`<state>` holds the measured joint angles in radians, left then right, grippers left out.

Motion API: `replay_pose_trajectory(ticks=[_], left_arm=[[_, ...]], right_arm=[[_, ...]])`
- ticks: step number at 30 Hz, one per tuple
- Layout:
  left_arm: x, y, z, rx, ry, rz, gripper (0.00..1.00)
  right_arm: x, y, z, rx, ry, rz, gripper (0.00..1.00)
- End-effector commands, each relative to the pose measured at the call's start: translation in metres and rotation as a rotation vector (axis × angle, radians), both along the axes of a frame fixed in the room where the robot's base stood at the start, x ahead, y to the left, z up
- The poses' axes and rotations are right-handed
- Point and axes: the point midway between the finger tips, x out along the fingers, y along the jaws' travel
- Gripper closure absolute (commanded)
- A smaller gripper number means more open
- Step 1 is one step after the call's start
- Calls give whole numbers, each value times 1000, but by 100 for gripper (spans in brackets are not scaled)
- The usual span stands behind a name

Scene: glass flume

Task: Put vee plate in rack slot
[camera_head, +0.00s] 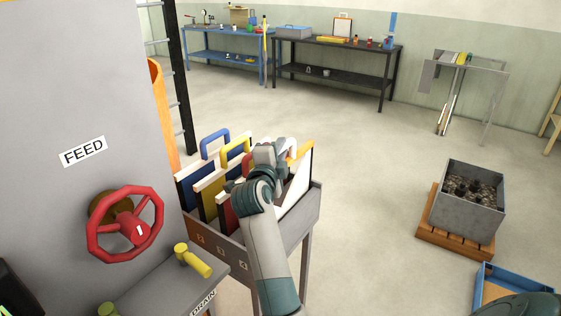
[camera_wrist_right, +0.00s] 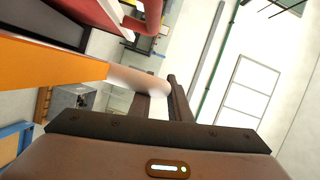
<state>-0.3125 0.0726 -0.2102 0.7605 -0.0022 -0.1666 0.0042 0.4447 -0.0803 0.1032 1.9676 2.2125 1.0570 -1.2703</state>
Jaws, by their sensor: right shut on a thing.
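The slotted rack (camera_head: 283,232) is a grey trough on legs, with numbered labels on its front. Several upright plates stand in it, including one with a blue handle (camera_head: 215,141) and a yellow one (camera_head: 235,147). My right gripper (camera_head: 272,152) is over the rack's right half, shut on a pale handle partly hidden by the hand. I take this to be the vee plate; a white panel (camera_head: 298,188) with an orange top shows beside the hand. In the wrist view my right gripper's fingers (camera_wrist_right: 165,98) meet the white end of an orange bar (camera_wrist_right: 60,66). Its lower edge and seating are hidden.
A grey cabinet with a red handwheel (camera_head: 127,224) stands left of the rack, with a yellow-handled valve (camera_head: 192,260) on the ledge. A grey bin of stones (camera_head: 469,205) sits on a pallet at right. The floor between is clear.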

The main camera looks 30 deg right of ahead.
Motion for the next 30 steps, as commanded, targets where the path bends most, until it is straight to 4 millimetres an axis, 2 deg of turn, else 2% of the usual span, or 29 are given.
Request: replay_pose_trajectory(ticks=[2,13,26,27,29,30], left_arm=[[2,0,1,0,-2,0,100],[-4,2,1,4,11,1,100],[-6,4,1,6,17,1,100],[-7,4,0,6,18,1,100],[-8,4,0,6,20,1,100],[-9,4,0,7,21,1,100]], right_arm=[[0,0,0,-3,-4,0,100],[0,0,-34,-4,-2,0,100],[0,0,-37,-4,-4,1,100],[0,0,-41,-1,1,0,81],[0,0,-40,-1,1,0,66],[0,0,-40,-1,1,0,64]])
